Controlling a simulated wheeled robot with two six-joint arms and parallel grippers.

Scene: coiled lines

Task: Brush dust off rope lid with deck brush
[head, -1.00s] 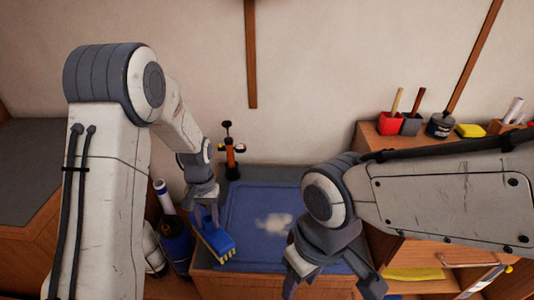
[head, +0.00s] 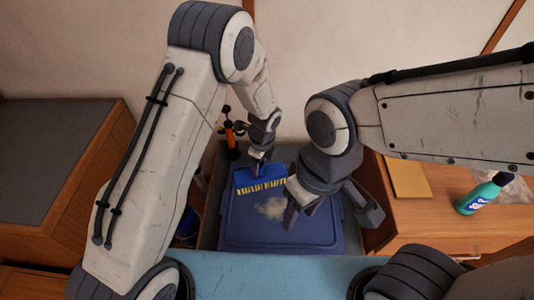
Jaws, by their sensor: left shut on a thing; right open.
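The blue rope lid (head: 240,236) lies flat in the middle of the head view. A pale, cloudy dust patch (head: 272,208) shows near its centre. My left gripper (head: 258,162) is shut on the blue deck brush (head: 262,176), which has yellow bristles. The brush is over the far part of the lid, just beyond the dust; I cannot tell whether its bristles touch the lid. My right gripper (head: 330,214) is open and empty over the right part of the lid, hiding some of it.
An orange-and-black tool (head: 231,135) stands behind the lid at the left. A wooden counter (head: 430,220) on the right holds a green bottle (head: 480,194) and a flat tan board (head: 408,178). A grey-topped cabinet (head: 50,150) stands at the left.

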